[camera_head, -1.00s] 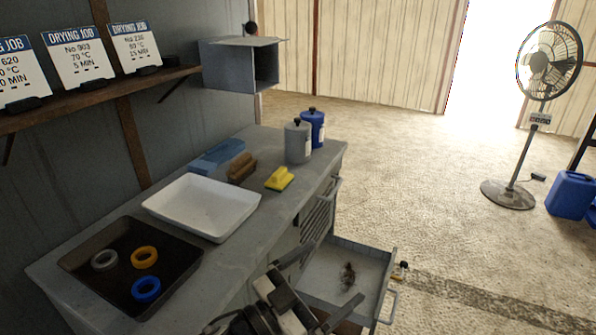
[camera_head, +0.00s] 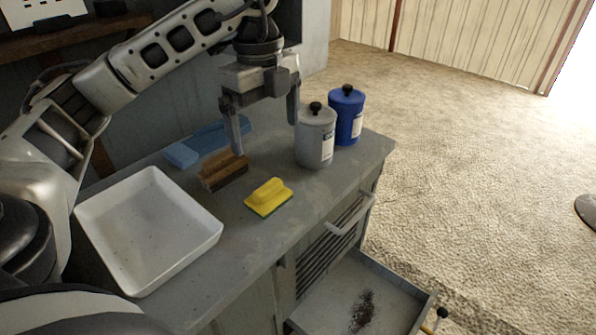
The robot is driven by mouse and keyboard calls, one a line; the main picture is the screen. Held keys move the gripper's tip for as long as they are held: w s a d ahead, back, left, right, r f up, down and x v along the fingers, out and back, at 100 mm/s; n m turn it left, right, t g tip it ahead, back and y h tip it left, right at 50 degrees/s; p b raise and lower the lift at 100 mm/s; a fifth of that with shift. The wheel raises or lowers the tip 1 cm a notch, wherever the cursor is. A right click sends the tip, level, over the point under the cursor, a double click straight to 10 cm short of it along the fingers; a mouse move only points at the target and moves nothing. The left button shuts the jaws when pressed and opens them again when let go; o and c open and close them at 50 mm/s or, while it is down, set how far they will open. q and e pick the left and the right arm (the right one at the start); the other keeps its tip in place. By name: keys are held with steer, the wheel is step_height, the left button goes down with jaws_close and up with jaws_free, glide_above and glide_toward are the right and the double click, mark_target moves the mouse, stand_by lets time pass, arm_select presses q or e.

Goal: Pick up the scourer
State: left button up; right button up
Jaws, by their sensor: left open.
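The scourer (camera_head: 268,196), a yellow block with a raised grip and a green underside, lies flat on the grey worktop near its front edge. My left gripper (camera_head: 266,136) is open and empty, pointing down above the worktop. It is beyond the scourer, over the space between a brown brush-like block (camera_head: 223,169) and a grey canister (camera_head: 316,138). The left finger overlaps the brown block in the picture; whether they touch I cannot tell. Nothing covers the scourer. My right gripper is not in view.
A white tray (camera_head: 92,222) stands left of the scourer. A blue block (camera_head: 183,154) lies at the back, and a blue canister (camera_head: 346,118) stands beside the grey one. An open drawer (camera_head: 322,306) below holds a dark tangled clump (camera_head: 362,311). Worktop around the scourer is bare.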

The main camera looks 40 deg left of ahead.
arm_select(q)
steer(key=b, duration=0.3)
glide_above(268, 186)
steer(key=f, duration=0.5)
steer(key=shift+s+f, duration=0.2)
steer(key=shift+f, duration=0.1)
step_height(268, 186, down, 4)
steer(key=shift+a+r+b, duration=0.1)
steer(key=shift+r+b, duration=0.05)
steer(key=shift+b, duration=0.15)
steer(key=shift+w+f, duration=0.2)
steer(key=shift+f, duration=2.8)
steer(key=c, duration=1)
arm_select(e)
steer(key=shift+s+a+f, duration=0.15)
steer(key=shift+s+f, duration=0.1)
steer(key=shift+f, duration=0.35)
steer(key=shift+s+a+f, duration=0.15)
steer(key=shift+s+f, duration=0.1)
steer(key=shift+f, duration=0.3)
